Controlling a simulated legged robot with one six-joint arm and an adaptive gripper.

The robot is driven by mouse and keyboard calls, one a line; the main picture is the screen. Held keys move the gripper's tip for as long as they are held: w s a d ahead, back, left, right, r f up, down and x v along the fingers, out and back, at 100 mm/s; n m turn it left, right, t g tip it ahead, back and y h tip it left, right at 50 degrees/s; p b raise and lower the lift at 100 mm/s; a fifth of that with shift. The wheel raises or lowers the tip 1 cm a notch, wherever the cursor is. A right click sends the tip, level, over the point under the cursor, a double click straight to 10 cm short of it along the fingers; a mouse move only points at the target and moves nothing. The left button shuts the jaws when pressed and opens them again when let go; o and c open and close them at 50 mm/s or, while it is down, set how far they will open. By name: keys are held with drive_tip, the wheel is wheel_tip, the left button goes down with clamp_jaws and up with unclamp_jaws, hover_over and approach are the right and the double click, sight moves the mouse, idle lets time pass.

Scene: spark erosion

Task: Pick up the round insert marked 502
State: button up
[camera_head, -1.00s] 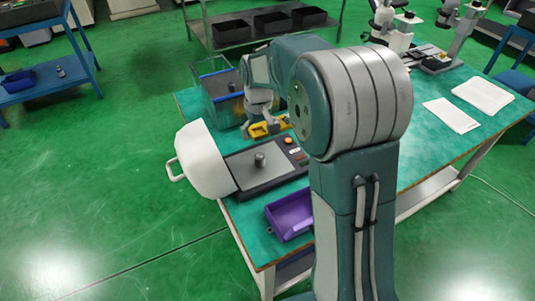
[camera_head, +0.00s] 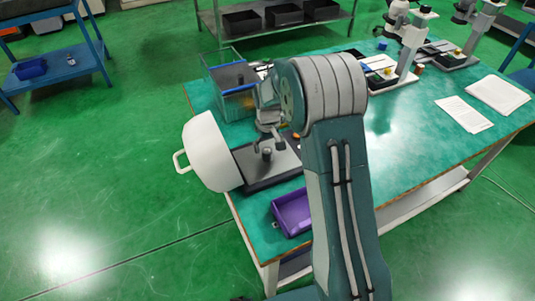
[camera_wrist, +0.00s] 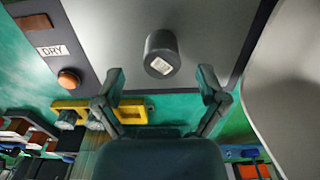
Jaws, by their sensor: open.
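A dark round insert (camera_head: 267,153) stands upright on the grey plate of the white-hooded device (camera_head: 262,170). In the wrist view the insert (camera_wrist: 160,45) shows a small pale label, too small to read, so I cannot confirm 502. My gripper (camera_head: 268,136) is above and just behind the insert. In the wrist view my gripper (camera_wrist: 163,78) is open, its fingers apart on either side of the insert's near end, with nothing between them held. I cannot tell the exact height gap.
The raised white hood (camera_head: 210,150) stands left of the plate. A purple tray (camera_head: 292,212) lies in front. A glass tank (camera_head: 230,90) stands behind. A yellow holder (camera_wrist: 75,110) with round pieces and an orange button (camera_wrist: 68,79) are near the gripper. The table's right side has papers (camera_head: 463,114).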

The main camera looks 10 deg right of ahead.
wheel_tip(320, 180, down, 3)
drive_tip(key=shift+a+r, duration=0.1)
drive_tip(key=shift+r, duration=0.05)
clamp_jaws()
drive_tip(key=shift+r, duration=0.15)
